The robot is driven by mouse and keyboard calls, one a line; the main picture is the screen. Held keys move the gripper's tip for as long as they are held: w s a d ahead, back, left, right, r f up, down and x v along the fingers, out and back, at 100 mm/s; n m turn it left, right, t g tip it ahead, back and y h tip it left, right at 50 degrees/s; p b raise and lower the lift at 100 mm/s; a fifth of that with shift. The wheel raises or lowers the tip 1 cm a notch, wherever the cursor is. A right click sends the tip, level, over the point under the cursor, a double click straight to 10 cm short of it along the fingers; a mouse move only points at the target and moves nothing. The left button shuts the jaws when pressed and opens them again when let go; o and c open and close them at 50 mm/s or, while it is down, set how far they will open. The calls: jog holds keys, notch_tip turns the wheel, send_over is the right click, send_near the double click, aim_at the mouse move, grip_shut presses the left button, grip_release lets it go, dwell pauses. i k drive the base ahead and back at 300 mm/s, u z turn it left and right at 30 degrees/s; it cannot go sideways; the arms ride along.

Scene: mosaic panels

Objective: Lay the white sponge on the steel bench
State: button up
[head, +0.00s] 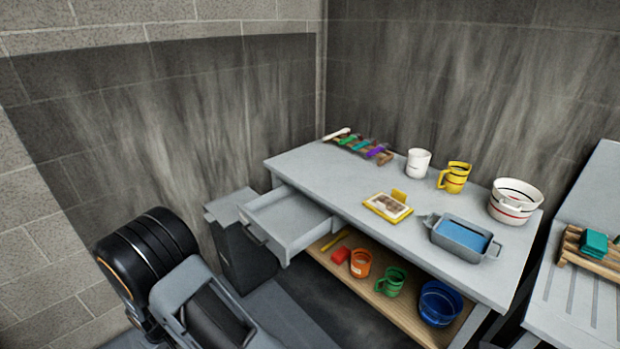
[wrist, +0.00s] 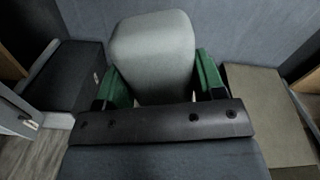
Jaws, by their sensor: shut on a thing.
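The white sponge (wrist: 152,50), pale grey in this light, is between the green finger pads of my gripper (wrist: 155,85) in the wrist view. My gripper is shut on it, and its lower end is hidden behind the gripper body. The steel bench (head: 315,178) stands in the middle of the head view, with a bare stretch of top at the left and front. My gripper and the sponge do not show in the head view; only part of my arm does, at the lower left, apart from the bench.
An open drawer (head: 290,222) juts from the bench's left front beside a dark bin (head: 245,255). The top holds a tool rack (head: 358,147), white cup (head: 418,163), yellow mug (head: 455,177), framed picture (head: 388,207), grey basin (head: 460,236) and striped pot (head: 514,202). Mugs stand on the lower shelf.

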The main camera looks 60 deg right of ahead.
aim_at(336, 185)
jog(key=i, duration=1.9)
jog(key=z, duration=2.3)
